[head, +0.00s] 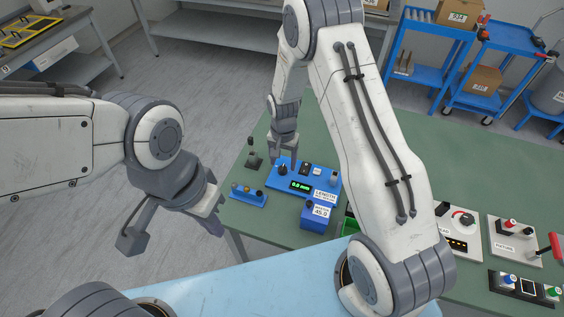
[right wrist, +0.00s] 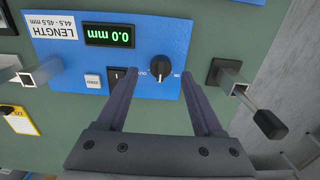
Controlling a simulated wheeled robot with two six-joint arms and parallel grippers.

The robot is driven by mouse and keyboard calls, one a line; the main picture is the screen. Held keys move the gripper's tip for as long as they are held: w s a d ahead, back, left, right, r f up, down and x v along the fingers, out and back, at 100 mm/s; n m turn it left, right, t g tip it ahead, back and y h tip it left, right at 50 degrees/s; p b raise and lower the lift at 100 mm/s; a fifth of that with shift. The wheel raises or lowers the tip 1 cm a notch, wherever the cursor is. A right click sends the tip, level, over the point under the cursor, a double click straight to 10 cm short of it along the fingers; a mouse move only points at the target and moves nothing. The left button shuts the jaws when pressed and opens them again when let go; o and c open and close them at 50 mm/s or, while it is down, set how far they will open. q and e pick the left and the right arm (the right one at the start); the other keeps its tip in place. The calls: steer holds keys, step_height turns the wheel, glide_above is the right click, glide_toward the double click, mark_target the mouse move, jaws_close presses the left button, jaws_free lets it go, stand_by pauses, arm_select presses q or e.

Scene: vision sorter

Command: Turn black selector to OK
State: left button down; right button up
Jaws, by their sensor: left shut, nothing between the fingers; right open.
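The black selector (right wrist: 160,68) is a round knob with a pale pointer mark on the blue length gauge (right wrist: 210,15). In the right wrist view, small print flanks the knob's lower side, too small to read surely. The selector also shows in the head view (head: 282,169). My right gripper (right wrist: 160,76) is open, with one fingertip to each side of the knob; I cannot tell whether either touches it. It hangs over the gauge in the head view (head: 283,153). My left gripper (head: 214,217) is shut and empty, off the table's left side.
The gauge display (right wrist: 109,35) reads 0.0 mm. A black rocker switch (right wrist: 121,76) and a white button (right wrist: 92,80) sit near the knob. A black-handled lever (right wrist: 268,123) stands beside the gauge. A blue block (head: 315,216) and small blue fixture (head: 248,194) are in front.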

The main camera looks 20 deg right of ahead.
steer(key=shift+f, duration=1)
jaws_close()
steer(key=shift+n, duration=0.3)
steer(key=n+b, duration=0.1)
steer(key=n, duration=0.4)
steer(key=shift+n, duration=0.3)
steer(key=n+b, duration=0.1)
steer(key=n, duration=0.4)
steer(key=shift+n, duration=0.3)
jaws_free()
